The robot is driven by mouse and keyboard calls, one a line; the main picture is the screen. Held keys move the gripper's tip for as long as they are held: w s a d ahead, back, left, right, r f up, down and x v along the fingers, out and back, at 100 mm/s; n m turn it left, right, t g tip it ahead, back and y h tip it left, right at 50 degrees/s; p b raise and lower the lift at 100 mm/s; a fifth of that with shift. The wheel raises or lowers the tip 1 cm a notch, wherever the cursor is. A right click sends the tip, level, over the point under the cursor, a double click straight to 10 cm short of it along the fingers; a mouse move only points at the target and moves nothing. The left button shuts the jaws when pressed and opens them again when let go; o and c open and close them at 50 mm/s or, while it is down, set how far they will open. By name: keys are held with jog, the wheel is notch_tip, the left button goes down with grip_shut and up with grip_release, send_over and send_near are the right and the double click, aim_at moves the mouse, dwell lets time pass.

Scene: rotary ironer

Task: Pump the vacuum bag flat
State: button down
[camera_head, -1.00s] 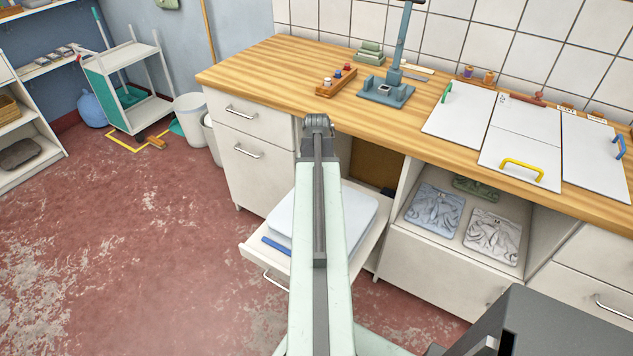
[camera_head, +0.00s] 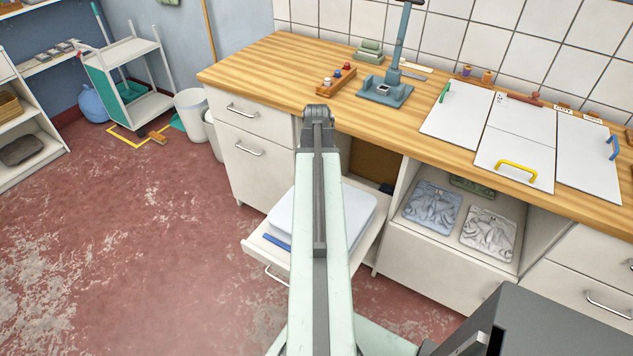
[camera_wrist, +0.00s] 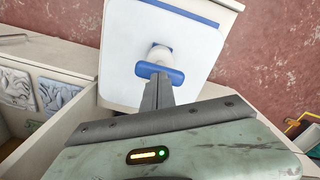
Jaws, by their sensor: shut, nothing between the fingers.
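The vacuum bag (camera_head: 356,212) is a pale, flat-looking rectangle on a pulled-out white drawer (camera_head: 258,252). My arm hides its middle in the head view. In the wrist view the bag (camera_wrist: 205,52) has a blue strip (camera_wrist: 180,12) along one end. A pump with a white round body (camera_wrist: 160,53) and a blue crossbar handle (camera_wrist: 144,71) stands on it. My gripper (camera_wrist: 159,76) is shut and empty, its tips overlapping the handle's near edge in the wrist view. I cannot tell whether they touch. My gripper is hidden in the head view.
The wooden worktop (camera_head: 270,72) above carries a blue-grey press stand (camera_head: 386,92) and white boards. Red floor (camera_head: 150,250) is clear at the left.

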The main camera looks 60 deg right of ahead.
jog(key=shift+f+b, duration=2.95)
jog(key=shift+r, duration=0.1)
jog(key=shift+r+p, duration=2.15)
jog(key=shift+p, duration=0.1)
